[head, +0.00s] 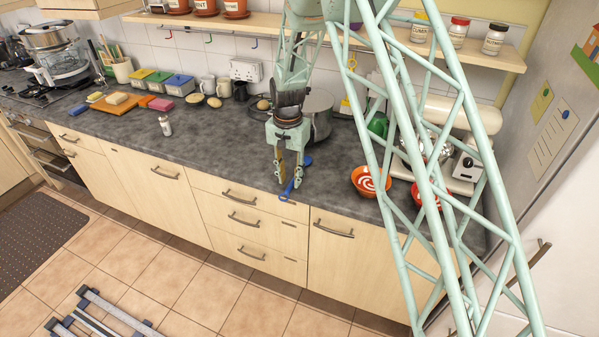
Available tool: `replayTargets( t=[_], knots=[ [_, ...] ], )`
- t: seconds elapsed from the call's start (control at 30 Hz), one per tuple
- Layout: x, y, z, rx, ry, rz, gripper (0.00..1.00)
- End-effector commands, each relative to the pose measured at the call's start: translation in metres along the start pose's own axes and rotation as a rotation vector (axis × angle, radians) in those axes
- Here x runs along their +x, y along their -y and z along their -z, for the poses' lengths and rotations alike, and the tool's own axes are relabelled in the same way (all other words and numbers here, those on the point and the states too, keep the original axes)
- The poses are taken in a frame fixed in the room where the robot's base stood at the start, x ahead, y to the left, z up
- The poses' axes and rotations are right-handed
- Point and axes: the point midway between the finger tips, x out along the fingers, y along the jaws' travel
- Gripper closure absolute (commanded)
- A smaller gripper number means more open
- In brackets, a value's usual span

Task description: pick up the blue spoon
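The blue spoon (287,190) lies near the front edge of the grey worktop. Its bowl (308,161) points toward the back, right of my gripper, and its handle end is near the front edge. My gripper (289,182) points down over the spoon, with its fingers apart on either side of the handle. The fingers partly hide the middle of the spoon. I see no clear contact between fingers and spoon.
A steel pot (319,115) stands behind my gripper. An orange bowl with a white swirl (370,182) is to the right, with a cream stand mixer (465,130) beyond. A small white bottle (165,126) stands left. The worktop (225,145) left of my gripper is mostly clear.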

Motion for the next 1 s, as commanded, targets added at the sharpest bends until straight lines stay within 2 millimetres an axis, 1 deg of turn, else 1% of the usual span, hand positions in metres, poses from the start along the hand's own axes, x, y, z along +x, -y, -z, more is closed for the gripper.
replayTargets(
  t=[0.03, 0.1, 0.3, 0.9, 1.0],
  knots=[
    [0.006, -0.001, -0.001, 0.0, 0.002, -0.002, 0.74],
    [0.012, -0.001, -0.001, 0.0, 0.001, -0.001, 0.74],
    [0.023, 0.0, 0.0, 0.0, 0.001, -0.001, 0.74],
    [0.024, 0.0, 0.0, 0.0, 0.0, 0.0, 0.74],
    [0.024, 0.0, 0.0, 0.0, 0.0, 0.0, 0.83]
  ],
)
